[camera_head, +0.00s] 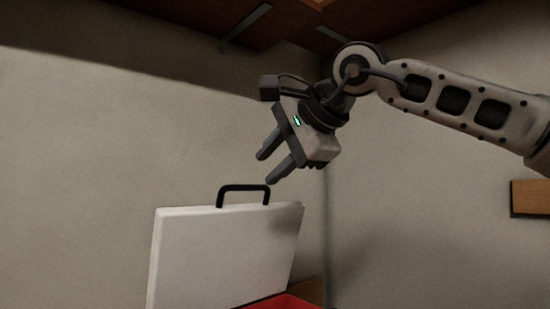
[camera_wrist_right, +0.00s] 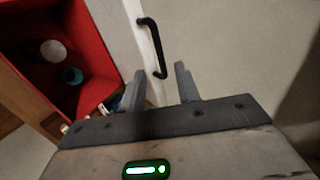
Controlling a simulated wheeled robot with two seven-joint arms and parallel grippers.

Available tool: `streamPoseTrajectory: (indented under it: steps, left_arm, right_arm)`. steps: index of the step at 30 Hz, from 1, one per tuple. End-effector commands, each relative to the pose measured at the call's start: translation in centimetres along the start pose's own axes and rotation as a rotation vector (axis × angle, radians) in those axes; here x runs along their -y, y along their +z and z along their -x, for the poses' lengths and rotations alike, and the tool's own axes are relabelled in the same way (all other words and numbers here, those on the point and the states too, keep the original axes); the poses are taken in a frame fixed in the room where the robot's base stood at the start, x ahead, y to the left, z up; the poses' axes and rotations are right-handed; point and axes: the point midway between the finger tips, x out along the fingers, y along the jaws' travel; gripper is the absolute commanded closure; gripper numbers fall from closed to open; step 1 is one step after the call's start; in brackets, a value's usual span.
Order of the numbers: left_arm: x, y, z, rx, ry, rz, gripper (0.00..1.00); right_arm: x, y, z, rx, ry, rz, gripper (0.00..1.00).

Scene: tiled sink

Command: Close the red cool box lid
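The cool box lid (camera_head: 222,262) stands open and near upright, its white face towards the head camera. A black handle (camera_head: 243,187) sits on its top edge. A strip of the red cool box (camera_head: 278,302) shows at the bottom of the head view; the rest is out of frame. My right gripper (camera_head: 266,168) is open and empty, just above and right of the handle. In the right wrist view, the handle (camera_wrist_right: 153,45) lies just beyond my open fingers (camera_wrist_right: 160,70), and the lid's white edge (camera_wrist_right: 112,22) runs beside the red interior (camera_wrist_right: 90,40). My left gripper is out of view.
Inside the box are a white round item (camera_wrist_right: 53,50), a teal cup-like item (camera_wrist_right: 71,75) and small unclear items. A plain wall (camera_head: 90,160) stands behind the lid. A wooden piece (camera_head: 530,198) is at the right. The air around the gripper looks clear.

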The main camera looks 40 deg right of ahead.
Motion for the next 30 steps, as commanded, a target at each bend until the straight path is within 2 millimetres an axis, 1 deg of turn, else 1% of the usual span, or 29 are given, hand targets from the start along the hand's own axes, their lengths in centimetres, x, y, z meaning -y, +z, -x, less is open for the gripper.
streamPoseTrajectory:
  steps: [1, 3, 9, 18, 24, 30]
  left_arm:
    - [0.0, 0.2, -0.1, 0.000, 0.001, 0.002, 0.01]
    - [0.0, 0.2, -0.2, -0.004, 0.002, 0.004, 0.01]
    - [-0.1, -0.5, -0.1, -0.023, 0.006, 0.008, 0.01]
    - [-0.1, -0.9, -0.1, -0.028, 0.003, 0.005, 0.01]
    - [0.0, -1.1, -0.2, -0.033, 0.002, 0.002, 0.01]
    - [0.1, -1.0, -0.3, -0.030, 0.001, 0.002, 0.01]
  right_arm:
    - [-0.2, 0.0, -0.9, -0.001, 0.005, 0.000, 0.67]
    - [-0.2, 0.0, -1.7, 0.000, 0.004, -0.001, 0.67]
    - [-0.1, 0.0, -4.0, -0.001, 0.004, -0.001, 0.67]
    - [0.0, 0.0, -7.3, 0.000, 0.003, -0.001, 0.67]
    - [-0.1, 0.0, -8.4, 0.001, 0.004, -0.003, 0.67]
    - [-0.3, 0.0, -8.9, 0.002, 0.010, -0.003, 0.67]
